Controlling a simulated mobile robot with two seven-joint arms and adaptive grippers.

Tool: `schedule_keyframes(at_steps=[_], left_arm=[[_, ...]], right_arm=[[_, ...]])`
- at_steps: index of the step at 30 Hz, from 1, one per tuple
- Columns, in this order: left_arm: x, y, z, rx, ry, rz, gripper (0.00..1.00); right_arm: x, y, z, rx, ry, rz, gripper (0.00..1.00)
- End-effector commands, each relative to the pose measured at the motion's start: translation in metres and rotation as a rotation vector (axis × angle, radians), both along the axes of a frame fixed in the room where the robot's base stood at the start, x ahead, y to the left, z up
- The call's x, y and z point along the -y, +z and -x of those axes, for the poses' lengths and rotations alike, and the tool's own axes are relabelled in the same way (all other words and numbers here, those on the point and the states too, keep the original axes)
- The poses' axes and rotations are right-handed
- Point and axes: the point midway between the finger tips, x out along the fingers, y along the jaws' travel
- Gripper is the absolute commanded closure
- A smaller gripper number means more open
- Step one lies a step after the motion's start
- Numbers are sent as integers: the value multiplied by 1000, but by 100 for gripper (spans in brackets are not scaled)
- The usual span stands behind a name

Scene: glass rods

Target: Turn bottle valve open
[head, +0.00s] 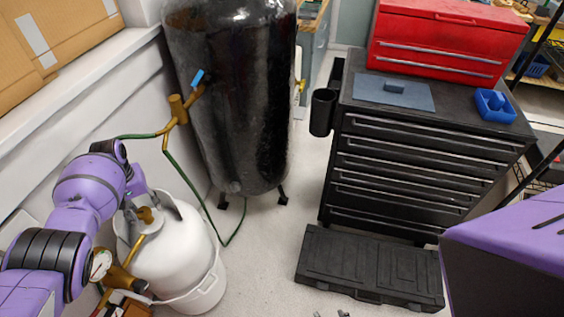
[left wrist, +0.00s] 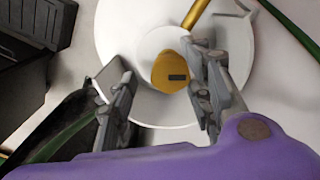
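The white gas bottle (head: 175,255) stands at the lower left in the head view. A brass valve (head: 148,217) sits on its top, partly hidden by my left gripper (head: 132,205). In the left wrist view, the round brass valve knob (left wrist: 172,72) lies between the spread fingers of my left gripper (left wrist: 160,68). The knob is close to the right finger, and a clear gap separates it from the left finger. I cannot tell whether the right finger touches it. Small grey tips at the head view's bottom edge may belong to my right gripper (head: 332,314); most of it is out of frame.
A large black tank (head: 235,100) with a blue-handled valve (head: 197,78) stands behind the bottle. A green hose (head: 190,185) loops beside the bottle. A pressure gauge (head: 101,265) is at the left. A black case (head: 370,268) lies before the black drawer cabinet (head: 425,150).

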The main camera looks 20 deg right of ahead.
Motion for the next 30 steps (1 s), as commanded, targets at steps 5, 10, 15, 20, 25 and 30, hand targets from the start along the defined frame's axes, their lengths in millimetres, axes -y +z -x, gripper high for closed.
schedule_keyframes(at_steps=[5, 10, 15, 20, 25, 30], left_arm=[[-2, -1, 1, -2, 2, -4, 54], [-3, 2, -1, 2, 1, -5, 54], [-4, 17, -2, 5, 0, -4, 54], [-3, 46, -2, 7, -1, -4, 54], [-3, 82, -1, 5, 0, -4, 54], [-2, 108, 0, 0, 1, -3, 54]], right_arm=[[0, 1, -3, 4, 1, 1, 60], [-4, 6, -24, 39, 10, -4, 60], [-4, 6, -23, 37, 10, -4, 60], [-4, 6, -23, 37, 10, -4, 60], [-4, 6, -23, 36, 9, -4, 60], [-4, 6, -23, 36, 9, -4, 60]])
